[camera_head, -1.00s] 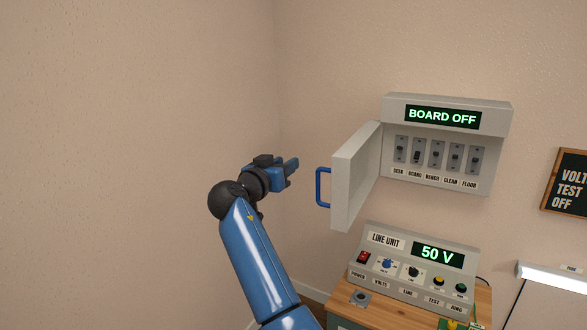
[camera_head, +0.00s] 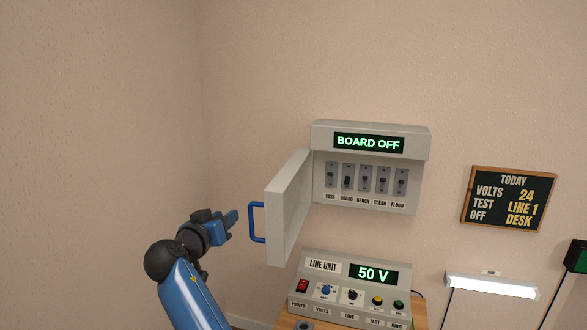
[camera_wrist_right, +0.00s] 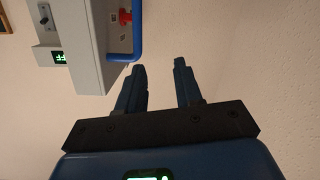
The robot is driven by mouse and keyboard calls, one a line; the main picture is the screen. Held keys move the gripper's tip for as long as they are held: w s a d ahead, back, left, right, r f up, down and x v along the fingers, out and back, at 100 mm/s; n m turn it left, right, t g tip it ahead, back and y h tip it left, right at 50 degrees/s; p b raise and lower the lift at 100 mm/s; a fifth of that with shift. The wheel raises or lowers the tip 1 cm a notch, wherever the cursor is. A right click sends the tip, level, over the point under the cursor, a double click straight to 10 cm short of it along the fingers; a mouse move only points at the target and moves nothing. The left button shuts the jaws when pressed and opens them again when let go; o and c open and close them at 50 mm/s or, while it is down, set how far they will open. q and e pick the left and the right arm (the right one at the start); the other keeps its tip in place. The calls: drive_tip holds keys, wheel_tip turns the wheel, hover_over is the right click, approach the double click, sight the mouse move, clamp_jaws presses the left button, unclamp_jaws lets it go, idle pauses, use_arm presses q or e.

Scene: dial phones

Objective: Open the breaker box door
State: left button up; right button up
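The breaker box (camera_head: 368,190) hangs on the wall with its door (camera_head: 287,208) swung wide open to the left. The blue handle (camera_head: 256,222) is on the door's outer side. Several switches show inside under a "BOARD OFF" display (camera_head: 368,143). My right gripper (camera_head: 233,218) is just left of the handle, apart from it. In the right wrist view the two fingers (camera_wrist_right: 160,88) are spread with nothing between them, and the blue handle (camera_wrist_right: 137,35) lies beyond their tips to the upper left. My left gripper is not in view.
Below the box a line unit (camera_head: 342,290) reading 50 V stands on a wooden-topped bench. A chalkboard (camera_head: 509,199) and a lit lamp (camera_head: 491,287) are on the right. The wall left of my right arm is bare.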

drive_tip(key=s+a+r+n+t+y, duration=0.2)
drive_tip(key=a+r+n+t+y, duration=0.15)
drive_tip(key=a+n+y, duration=0.4)
drive_tip(key=s+d+f+y, duration=0.3)
drive_tip(key=s+d+f, duration=0.2)
drive_tip(key=d+f, duration=0.45)
drive_tip(key=s+d+f+y, duration=0.4)
drive_tip(key=s+d+f, duration=0.2)
drive_tip(key=d+f, duration=0.35)
drive_tip(key=s+d+f+m+g+h, duration=0.1)
drive_tip(key=s+d+f+m+h, duration=0.5)
drive_tip(key=s+d, duration=0.85)
drive_tip(key=s+d+f+m+g+h, duration=0.15)
drive_tip(key=s+d+f+h, duration=0.5)
drive_tip(key=s+d, duration=0.8)
wheel_tip(320, 180, up, 11)
drive_tip(key=a+t+y+p, duration=0.1)
drive_tip(key=a+y+p, duration=0.1)
drive_tip(key=p, duration=1)
drive_tip(key=shift+s, duration=0.45)
